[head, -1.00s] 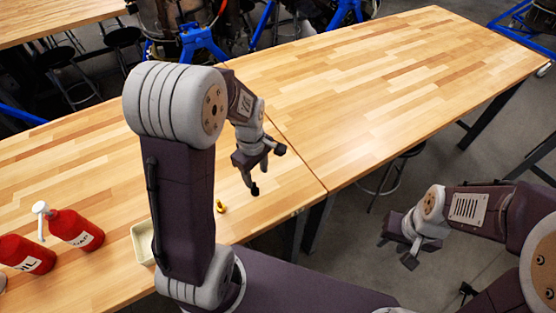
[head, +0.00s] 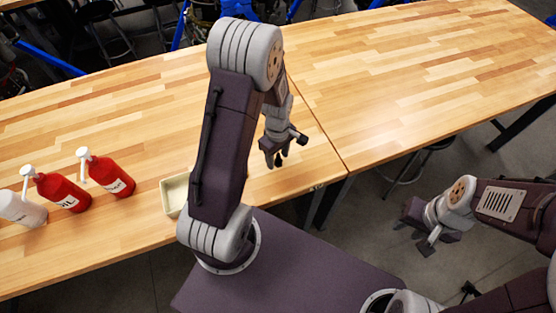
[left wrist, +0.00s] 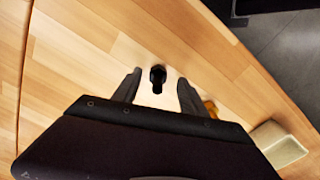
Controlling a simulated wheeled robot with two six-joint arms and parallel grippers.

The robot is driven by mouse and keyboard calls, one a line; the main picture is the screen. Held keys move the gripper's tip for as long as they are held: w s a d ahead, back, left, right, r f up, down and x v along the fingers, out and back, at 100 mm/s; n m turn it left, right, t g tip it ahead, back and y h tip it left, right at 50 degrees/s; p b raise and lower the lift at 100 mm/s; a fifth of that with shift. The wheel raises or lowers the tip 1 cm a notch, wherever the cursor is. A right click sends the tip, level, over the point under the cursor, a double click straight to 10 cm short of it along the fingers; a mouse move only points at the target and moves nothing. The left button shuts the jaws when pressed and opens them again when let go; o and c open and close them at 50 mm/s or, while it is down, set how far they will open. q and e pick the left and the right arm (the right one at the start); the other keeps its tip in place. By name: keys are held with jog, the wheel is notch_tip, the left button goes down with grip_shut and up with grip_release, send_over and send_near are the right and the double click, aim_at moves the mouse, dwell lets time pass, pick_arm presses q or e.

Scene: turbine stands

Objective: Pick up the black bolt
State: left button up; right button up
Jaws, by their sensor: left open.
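The black bolt (left wrist: 157,76) stands out on the wooden table in the left wrist view, between and just beyond the fingertips of my left gripper (left wrist: 158,84). The fingers are apart, with nothing held between them. In the head view my left gripper (head: 277,160) points down over the table near its front edge; I cannot make out the bolt there. My right gripper (head: 428,232) hangs over the floor at the right, off the table; its finger gap is not clear.
A cream tray (head: 170,196) is partly hidden behind my left arm; it also shows in the left wrist view (left wrist: 283,158). A yellow object (left wrist: 211,108) lies beside the right finger. Red bottles (head: 108,174) and a white bottle (head: 22,209) stand at the left. The far table is clear.

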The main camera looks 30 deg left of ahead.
pick_arm(q)
jog(key=shift+w+f, duration=0.3)
jog(key=shift+f, duration=0.35)
jog(key=shift+s+r, duration=0.1)
jog(key=shift+s, duration=0.05)
grip_shut()
dwell(0.7)
